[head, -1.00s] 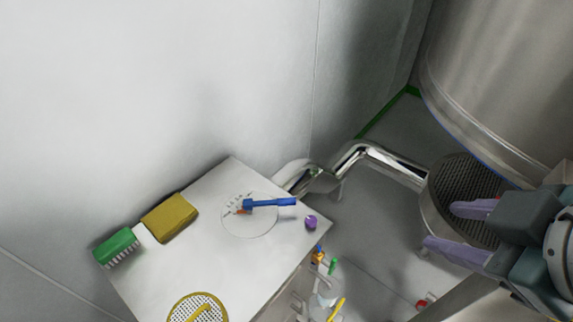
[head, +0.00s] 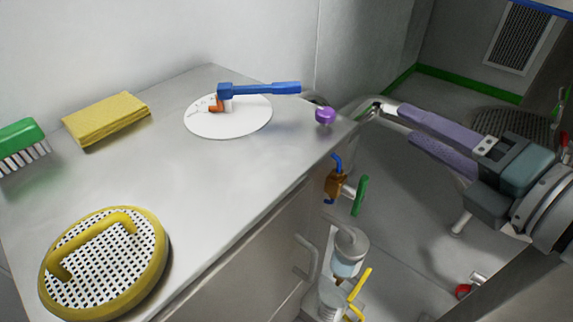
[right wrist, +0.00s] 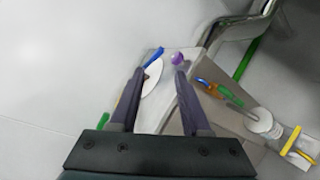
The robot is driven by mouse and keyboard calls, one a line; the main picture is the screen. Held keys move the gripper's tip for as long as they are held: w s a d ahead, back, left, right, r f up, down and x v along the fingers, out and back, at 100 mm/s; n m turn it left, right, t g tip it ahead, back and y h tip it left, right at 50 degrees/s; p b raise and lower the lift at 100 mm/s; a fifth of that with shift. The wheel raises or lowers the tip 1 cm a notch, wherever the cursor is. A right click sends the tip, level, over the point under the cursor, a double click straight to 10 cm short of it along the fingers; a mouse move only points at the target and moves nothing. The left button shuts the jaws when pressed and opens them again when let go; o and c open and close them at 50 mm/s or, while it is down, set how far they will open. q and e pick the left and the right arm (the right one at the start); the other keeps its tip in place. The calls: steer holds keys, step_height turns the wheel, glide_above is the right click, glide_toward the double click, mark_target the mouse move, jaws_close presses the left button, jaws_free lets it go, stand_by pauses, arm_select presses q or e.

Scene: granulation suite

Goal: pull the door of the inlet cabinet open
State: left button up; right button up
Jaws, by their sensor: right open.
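The steel cabinet (head: 185,175) stands at left and centre in the head view, its top bare metal around several items. Its front face (head: 235,278) carries a bar handle (head: 305,258) and looks shut. I take this for the inlet cabinet; no label is legible. My right gripper (head: 405,124) is open and empty, beyond the cabinet's right corner and apart from the handle. In the right wrist view its two fingers (right wrist: 160,72) are spread, with the cabinet top behind them. My left gripper is out of view.
On top are a yellow-rimmed sieve (head: 105,260), green brush (head: 20,142), yellow cloth (head: 107,118), white disc (head: 232,122), blue tool (head: 262,89) and purple knob (head: 325,115). A valve (head: 335,183) and filter bowl (head: 348,250) project beside the front. Floor at right is partly open.

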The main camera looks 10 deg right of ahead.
step_height(320, 180, down, 17)
steer(key=s+a+n+y+b, duration=0.15)
steer(key=n+y+b, duration=0.35)
steer(key=n+b, duration=0.75)
steer(key=n+g+y+b, duration=0.4)
steer(key=n+y+b, duration=0.15)
steer(key=b, duration=1.05)
glide_toward(314, 266)
steer(key=f, duration=0.1)
steer(key=shift+n+h, duration=0.25)
steer(key=shift+n, duration=0.15)
steer(key=b+x, duration=0.1)
steer(key=x, duration=0.9)
steer(key=shift+w, duration=0.3)
steer(key=shift+c, duration=0.2)
jaws_close()
